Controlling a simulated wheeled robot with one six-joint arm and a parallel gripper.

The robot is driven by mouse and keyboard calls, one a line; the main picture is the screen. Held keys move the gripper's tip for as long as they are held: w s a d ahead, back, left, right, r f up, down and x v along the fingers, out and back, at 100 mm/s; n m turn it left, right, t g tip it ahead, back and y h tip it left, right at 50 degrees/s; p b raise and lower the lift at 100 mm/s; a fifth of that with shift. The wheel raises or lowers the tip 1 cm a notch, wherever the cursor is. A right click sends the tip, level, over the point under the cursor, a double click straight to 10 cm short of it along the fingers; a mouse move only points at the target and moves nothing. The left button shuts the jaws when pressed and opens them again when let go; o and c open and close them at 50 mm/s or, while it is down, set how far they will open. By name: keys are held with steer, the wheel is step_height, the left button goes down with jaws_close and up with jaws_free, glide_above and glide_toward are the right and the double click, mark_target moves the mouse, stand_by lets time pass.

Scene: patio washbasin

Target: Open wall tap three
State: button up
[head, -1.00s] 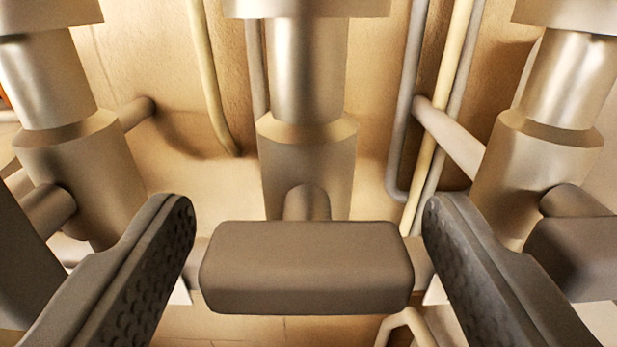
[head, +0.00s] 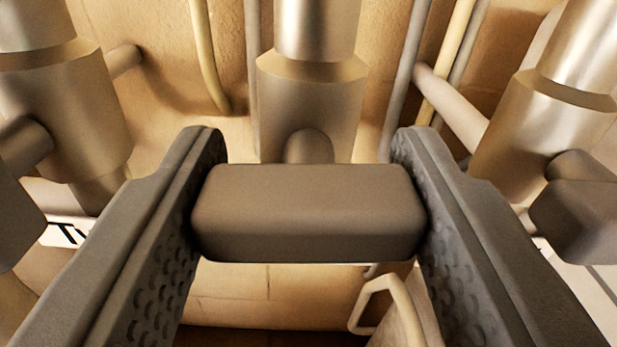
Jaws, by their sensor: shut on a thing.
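A brass-coloured wall tap (head: 312,105) stands in the middle of the view, with a dark, rounded bar handle (head: 308,212) lying level across its front. My gripper (head: 308,205) is shut on this handle, one finger against each end of the bar. No label for this middle tap shows, so I cannot read its number. A short stem joins the handle to the tap body just behind it.
A similar tap (head: 65,110) stands close on the left, with a partly hidden white label (head: 62,234) below it. Another tap (head: 545,120) with a dark handle (head: 590,222) stands close on the right. Thin pipes (head: 455,70) run up the tan wall behind.

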steer(key=n, duration=0.6)
steer(key=shift+n, duration=0.3)
stand_by(0.4)
steer(key=o, duration=1)
steer(key=shift+c, duration=0.2)
steer(key=shift+s, duration=0.15)
steer(key=s+d, duration=0.1)
steer(key=s, duration=1.6)
steer(key=shift+d, duration=0.15)
